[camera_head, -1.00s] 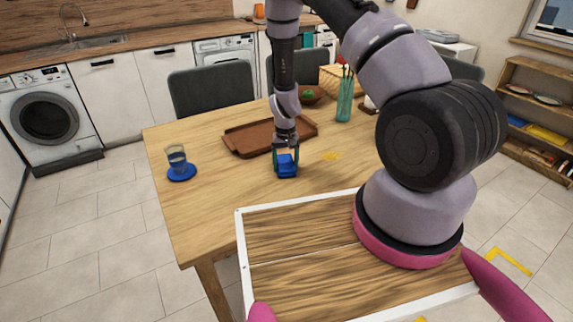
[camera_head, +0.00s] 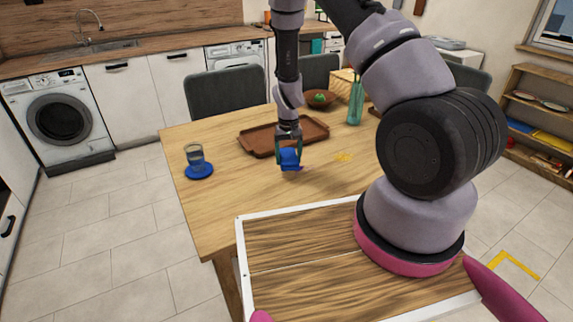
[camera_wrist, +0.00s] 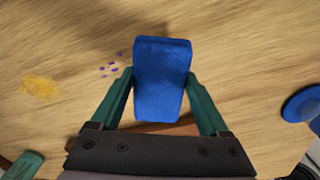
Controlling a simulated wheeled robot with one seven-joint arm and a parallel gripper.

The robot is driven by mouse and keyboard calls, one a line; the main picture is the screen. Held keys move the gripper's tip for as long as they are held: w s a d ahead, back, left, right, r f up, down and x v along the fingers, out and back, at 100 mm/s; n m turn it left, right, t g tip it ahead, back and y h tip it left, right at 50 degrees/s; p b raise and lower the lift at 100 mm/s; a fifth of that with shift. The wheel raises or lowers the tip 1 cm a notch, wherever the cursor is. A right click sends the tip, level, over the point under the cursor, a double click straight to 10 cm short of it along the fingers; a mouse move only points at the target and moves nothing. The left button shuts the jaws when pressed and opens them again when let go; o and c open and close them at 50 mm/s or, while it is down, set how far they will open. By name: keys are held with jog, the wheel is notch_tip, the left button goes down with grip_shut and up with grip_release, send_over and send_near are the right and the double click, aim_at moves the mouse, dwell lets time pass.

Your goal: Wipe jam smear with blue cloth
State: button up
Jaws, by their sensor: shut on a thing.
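My gripper (camera_head: 290,153) is shut on the blue cloth (camera_wrist: 160,78), a thick folded pad held between the two green fingers. The cloth also shows in the head view (camera_head: 290,160), low at the wooden table (camera_head: 230,200); whether it touches the top I cannot tell. The jam smear appears as several small purple spots (camera_wrist: 110,68) just left of the cloth in the wrist view. A bit of purple (camera_head: 300,168) shows at the cloth's lower right in the head view. Any smear under the cloth is hidden.
A yellow patch (camera_head: 343,157) lies right of the cloth. A brown tray (camera_head: 262,142) is close behind the gripper. A glass (camera_head: 195,155) stands on a blue coaster (camera_head: 199,171) at left. A teal vase (camera_head: 355,103) and a bowl (camera_head: 320,101) stand farther back.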

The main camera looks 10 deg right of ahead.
aim_at(288, 156)
jog(key=shift+r, duration=1.65)
jog(key=shift+f, duration=0.2)
